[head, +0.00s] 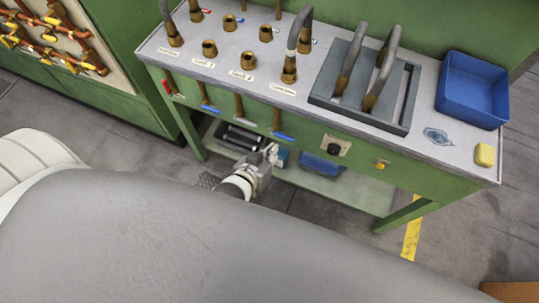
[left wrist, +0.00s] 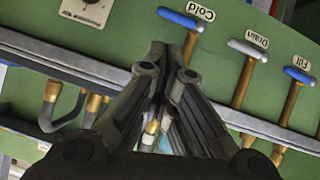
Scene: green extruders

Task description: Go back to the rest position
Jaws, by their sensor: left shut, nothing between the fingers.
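My left gripper (head: 270,152) is in front of the green bench (head: 345,150), just below its front valve levers and above the lower shelf. In the left wrist view the fingers (left wrist: 166,60) are together and hold nothing. They point at the green front panel, beside the blue lever (left wrist: 180,20) labelled Cold. I cannot tell the exact gap between fingertips and bench. My right gripper is in neither view.
A grey lever (left wrist: 247,50) and another blue lever (left wrist: 299,75) stick out close by. Grey floor (head: 300,200) shows in front.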

